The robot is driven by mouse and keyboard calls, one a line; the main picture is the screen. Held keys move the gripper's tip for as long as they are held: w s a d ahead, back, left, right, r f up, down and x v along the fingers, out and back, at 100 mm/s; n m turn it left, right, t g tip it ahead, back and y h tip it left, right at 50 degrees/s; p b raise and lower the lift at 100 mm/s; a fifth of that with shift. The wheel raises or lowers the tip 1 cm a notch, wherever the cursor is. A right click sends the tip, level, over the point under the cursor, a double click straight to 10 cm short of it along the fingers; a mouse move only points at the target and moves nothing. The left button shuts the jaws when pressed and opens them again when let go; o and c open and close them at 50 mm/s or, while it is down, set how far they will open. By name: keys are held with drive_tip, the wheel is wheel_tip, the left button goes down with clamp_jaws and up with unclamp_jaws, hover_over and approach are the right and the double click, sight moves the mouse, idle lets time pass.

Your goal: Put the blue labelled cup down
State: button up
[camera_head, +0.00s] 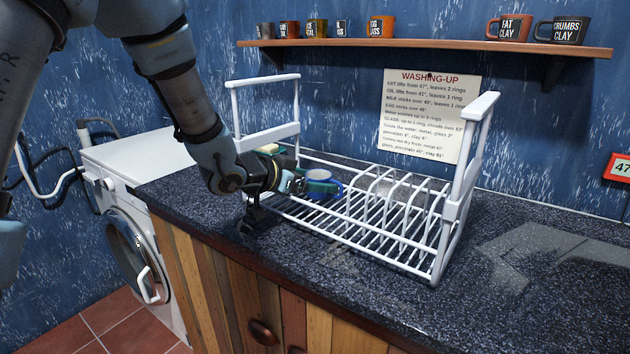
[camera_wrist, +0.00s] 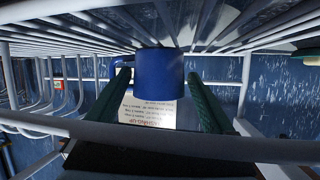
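The blue cup (camera_wrist: 160,74) is in the middle of the wrist view, with its handle to the left. It also shows in the head view (camera_head: 320,174), partly hidden by my gripper. No label can be read on it. My gripper (camera_wrist: 158,76) has its two green fingers on either side of the cup, with a narrow gap showing on each side, so it looks open around the cup. The cup is at the left part of the white dish rack (camera_head: 392,240), by its bars. I cannot tell exactly how its base rests.
The rack's tall left frame (camera_head: 263,80) and right frame (camera_head: 468,150) rise close by. Upright wire loops (camera_head: 400,195) fill the rack's right part. A shelf (camera_head: 430,45) with several labelled mugs hangs above. A washing-up sign (camera_head: 430,112) is behind. The counter (camera_head: 530,265) is clear at right.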

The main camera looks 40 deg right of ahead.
drive_tip(key=shift+o, duration=0.5)
drive_tip(key=shift+r, duration=0.1)
drive_tip(key=v, duration=1.2)
drive_tip(key=w+a+n+t+y, duration=0.1)
drive_tip(key=w+a, duration=0.1)
drive_tip(key=w, duration=0.1)
drive_tip(key=w+a+f+n+t+y, duration=0.1)
drive_tip(key=w+a+n+t, duration=0.1)
drive_tip(key=w+a, duration=0.1)
drive_tip(key=w+a+f+n+t+y, duration=0.1)
drive_tip(key=w+a+t, duration=0.1)
drive_tip(key=w+a, duration=0.1)
drive_tip(key=shift+w, duration=0.1)
drive_tip(key=w+a+f+n+y, duration=0.2)
drive_tip(key=a+n+y, duration=0.1)
drive_tip(key=a, duration=0.4)
drive_tip(key=w+a+f+n+t+y, duration=0.1)
drive_tip(key=a+n+y, duration=0.1)
drive_tip(key=a, duration=0.5)
drive_tip(key=w+a+f+n+y, duration=0.2)
drive_tip(key=a+n+y, duration=0.1)
drive_tip(key=a, duration=0.4)
drive_tip(key=s+a+f+n+g+y, duration=0.2)
drive_tip(key=s+a+n+g, duration=0.2)
drive_tip(key=s+a, duration=0.6)
drive_tip(key=shift+s+a+n, duration=0.35)
drive_tip(key=shift+a+n, duration=0.25)
drive_tip(key=shift+n, duration=0.3)
